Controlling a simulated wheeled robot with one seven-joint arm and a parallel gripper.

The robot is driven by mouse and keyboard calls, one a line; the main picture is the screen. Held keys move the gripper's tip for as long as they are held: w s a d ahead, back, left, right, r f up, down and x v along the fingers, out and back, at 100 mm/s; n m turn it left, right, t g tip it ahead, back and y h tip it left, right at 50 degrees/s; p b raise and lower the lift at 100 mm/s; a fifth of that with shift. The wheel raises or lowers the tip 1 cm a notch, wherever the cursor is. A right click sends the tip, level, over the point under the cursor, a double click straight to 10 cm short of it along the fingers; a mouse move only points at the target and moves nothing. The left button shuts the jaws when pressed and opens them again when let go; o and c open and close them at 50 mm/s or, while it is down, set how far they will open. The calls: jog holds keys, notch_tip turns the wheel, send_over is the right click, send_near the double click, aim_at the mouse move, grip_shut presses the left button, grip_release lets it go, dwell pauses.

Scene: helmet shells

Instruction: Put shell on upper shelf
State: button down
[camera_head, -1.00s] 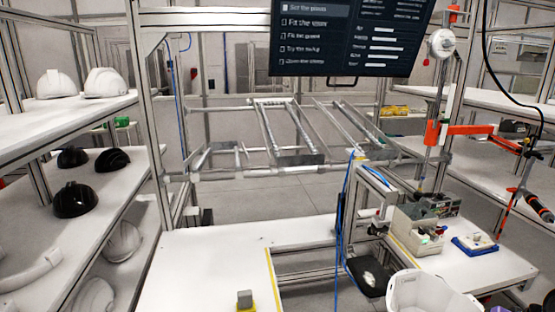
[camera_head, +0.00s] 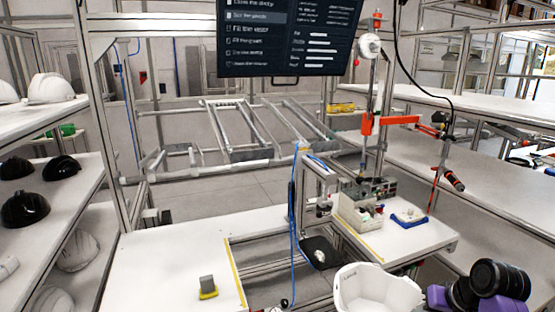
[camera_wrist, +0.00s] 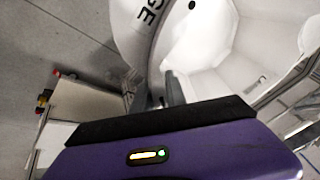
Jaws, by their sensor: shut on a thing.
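My gripper (camera_wrist: 160,92) is shut on a white helmet shell (camera_wrist: 225,50), which fills the upper right of the wrist view with its hollow inside showing. In the head view the same shell (camera_head: 378,290) is at the bottom, right of centre, open side up, in front of the workbench. My purple and black wrist is beside it at the bottom right; the fingertips are hidden there. White shells (camera_head: 52,88) stand on the upper shelf (camera_head: 40,117) at the left. Black shells (camera_head: 26,209) sit on the shelf below, with more white ones lower down.
A white workbench (camera_head: 175,262) stands ahead, with a small grey block on a yellow base (camera_head: 207,287). A grey box (camera_head: 360,213) and a blue tray (camera_head: 408,218) sit on its right part. An empty tilted rack (camera_head: 260,130) and a screen (camera_head: 290,38) are above. Shelves on the right have free room.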

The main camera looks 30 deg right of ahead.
jog(key=w+a+f, duration=0.1)
jog(key=a, duration=0.1)
jog(key=w+a+f+n, duration=0.1)
jog(key=w+a, duration=0.1)
jog(key=w+a+f+n+y, duration=0.1)
jog(key=w+a, duration=0.1)
jog(key=shift+a, duration=0.4)
jog(key=w+a+f+n+y, duration=0.1)
jog(key=a+f+n, duration=0.1)
jog(key=a, duration=0.9)
jog(key=w+a+f+n+y+b, duration=0.1)
jog(key=a+f+n, duration=0.2)
jog(key=a, duration=0.8)
jog(key=w+a+f+n+g+y+b, duration=0.1)
jog(key=a+f, duration=0.4)
jog(key=a, duration=0.6)
jog(key=shift+w+f+n+y, duration=0.15)
jog(key=shift+w+n+y, duration=0.15)
jog(key=shift+w+n, duration=0.5)
jog(key=shift+s+d, duration=0.1)
jog(key=shift+s, duration=0.15)
